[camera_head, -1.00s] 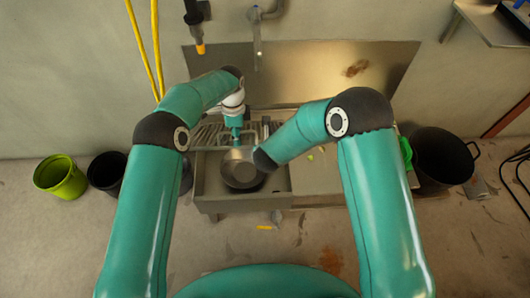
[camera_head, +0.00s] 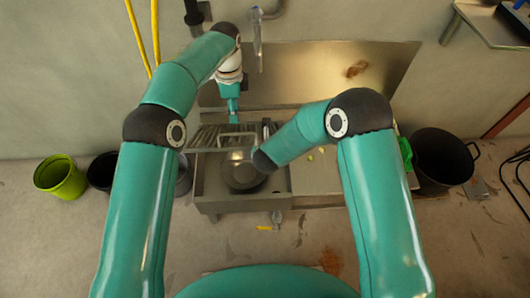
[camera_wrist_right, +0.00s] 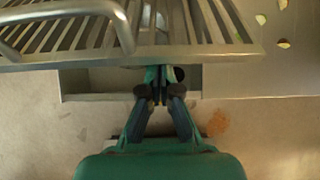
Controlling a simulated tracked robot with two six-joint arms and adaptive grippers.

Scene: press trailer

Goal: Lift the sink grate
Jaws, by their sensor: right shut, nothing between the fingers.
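The sink grate (camera_head: 207,138) is a metal rack of parallel bars with a loop handle at its front. It is raised over the back of the sink (camera_head: 205,185), and in the right wrist view the grate (camera_wrist_right: 190,28) fills the top. My left gripper (camera_head: 233,119) reaches down to the grate from behind and appears shut on it; its fingertips are small and partly hidden. My right gripper (camera_wrist_right: 161,88) is shut and empty, below the grate's front edge in the wrist view. In the head view my right arm hides it.
A dark pan (camera_head: 243,176) lies in the sink, partly under the grate. A steel counter (camera_head: 325,178) adjoins it on the right, with small scraps on it. A green bucket (camera_head: 60,177) stands at left and a black bin (camera_head: 443,157) at right. A tap (camera_head: 257,40) hangs above.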

